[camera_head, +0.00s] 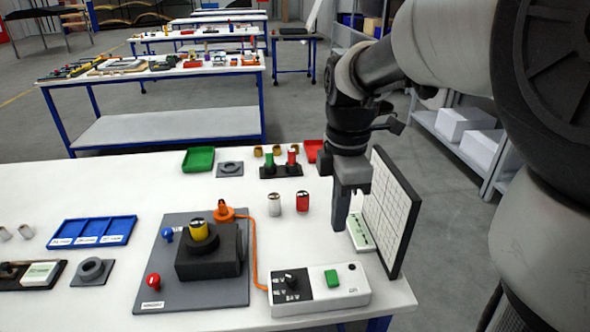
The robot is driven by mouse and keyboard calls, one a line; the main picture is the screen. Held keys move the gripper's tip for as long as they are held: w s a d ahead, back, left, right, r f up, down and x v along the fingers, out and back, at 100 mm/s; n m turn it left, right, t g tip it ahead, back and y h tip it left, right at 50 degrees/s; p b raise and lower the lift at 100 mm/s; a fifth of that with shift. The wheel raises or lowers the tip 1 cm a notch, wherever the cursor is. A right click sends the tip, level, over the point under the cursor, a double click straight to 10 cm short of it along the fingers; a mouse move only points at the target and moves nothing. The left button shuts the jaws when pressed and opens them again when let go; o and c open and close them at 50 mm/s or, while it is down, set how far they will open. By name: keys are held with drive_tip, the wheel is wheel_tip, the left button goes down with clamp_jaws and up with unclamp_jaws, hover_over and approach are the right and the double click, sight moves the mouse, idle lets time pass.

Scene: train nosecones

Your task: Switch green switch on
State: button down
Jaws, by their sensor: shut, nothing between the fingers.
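The green switch (332,278) is a small green rocker on top of a white control box (350,292) near the table's front right edge. A black panel with a knob (291,280) sits to its left on the same box. My gripper (341,226) is shut and empty, pointing down above and behind the box, close to the gridded board. It is apart from the switch. Whether the switch is on or off is too small to tell.
An upright gridded board (390,215) stands right of my gripper. An orange cable (254,250) runs from the box to a grey plate (180,292) with a black block and yellow cylinder. Silver and red cylinders (302,202) stand behind. Blue trays (92,231) lie left.

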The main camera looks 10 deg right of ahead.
sight(332, 273)
wheel_tip(332, 273, down, 14)
drive_tip(key=b, duration=0.2)
drive_tip(key=shift+r+b, duration=0.15)
drive_tip(key=shift+b, duration=0.2)
